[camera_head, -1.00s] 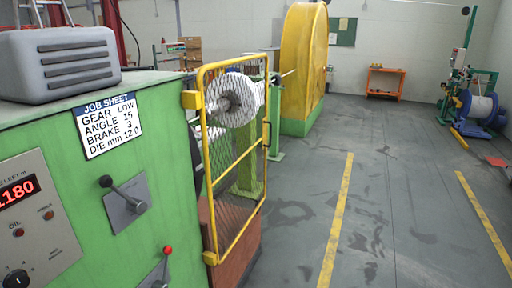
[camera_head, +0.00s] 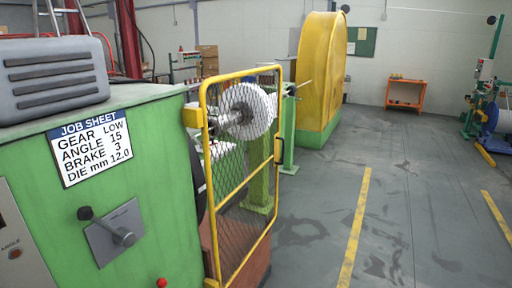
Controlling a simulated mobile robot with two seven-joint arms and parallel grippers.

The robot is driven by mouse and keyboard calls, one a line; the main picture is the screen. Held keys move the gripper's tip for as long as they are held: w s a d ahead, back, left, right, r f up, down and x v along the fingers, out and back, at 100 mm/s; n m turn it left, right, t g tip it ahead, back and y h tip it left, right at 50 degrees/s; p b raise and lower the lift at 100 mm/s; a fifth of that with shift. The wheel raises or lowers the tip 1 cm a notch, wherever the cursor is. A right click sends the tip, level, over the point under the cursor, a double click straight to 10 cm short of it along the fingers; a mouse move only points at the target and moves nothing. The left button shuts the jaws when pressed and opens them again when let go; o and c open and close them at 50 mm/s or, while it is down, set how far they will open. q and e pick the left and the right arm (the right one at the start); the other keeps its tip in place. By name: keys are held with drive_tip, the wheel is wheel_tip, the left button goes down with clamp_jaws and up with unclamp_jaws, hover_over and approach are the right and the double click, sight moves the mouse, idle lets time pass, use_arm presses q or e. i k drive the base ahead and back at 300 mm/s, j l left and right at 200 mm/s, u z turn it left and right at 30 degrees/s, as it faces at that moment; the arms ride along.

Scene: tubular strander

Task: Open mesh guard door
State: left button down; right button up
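The mesh guard door (camera_head: 243,185) is a yellow tubular frame filled with dark wire mesh, standing at the right end of the green machine cabinet (camera_head: 150,190). Yellow blocks (camera_head: 193,116) join its left side to the cabinet. A dark handle (camera_head: 279,150) sits on its right upright. The door appears closed in front of a white ribbed spool-like part (camera_head: 246,111), which shows through the mesh. Neither of my grippers is in the head view.
The cabinet carries a job sheet (camera_head: 91,148), a black-knobbed lever (camera_head: 114,231) and a grey ribbed box (camera_head: 55,72) on top. A large yellow wheel housing (camera_head: 320,70) stands behind. Open grey floor with yellow lines (camera_head: 356,225) lies right of the door.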

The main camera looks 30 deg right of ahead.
sight(212, 209)
drive_tip(key=i+l+u, duration=0.1)
drive_tip(key=l, duration=0.25)
drive_tip(key=i+l+u, duration=0.15)
drive_tip(key=l, duration=0.15)
drive_tip(key=i+l+u, duration=0.1)
drive_tip(key=l, duration=0.25)
drive_tip(key=i+l, duration=0.1)
drive_tip(key=l, duration=0.3)
drive_tip(key=i+l+u, duration=0.1)
drive_tip(key=l, duration=0.35)
drive_tip(key=i+l, duration=0.15)
drive_tip(key=l, duration=0.25)
drive_tip(key=i+l, duration=0.1)
drive_tip(key=l, duration=0.35)
drive_tip(key=i+l+u, duration=0.1)
drive_tip(key=l, duration=0.3)
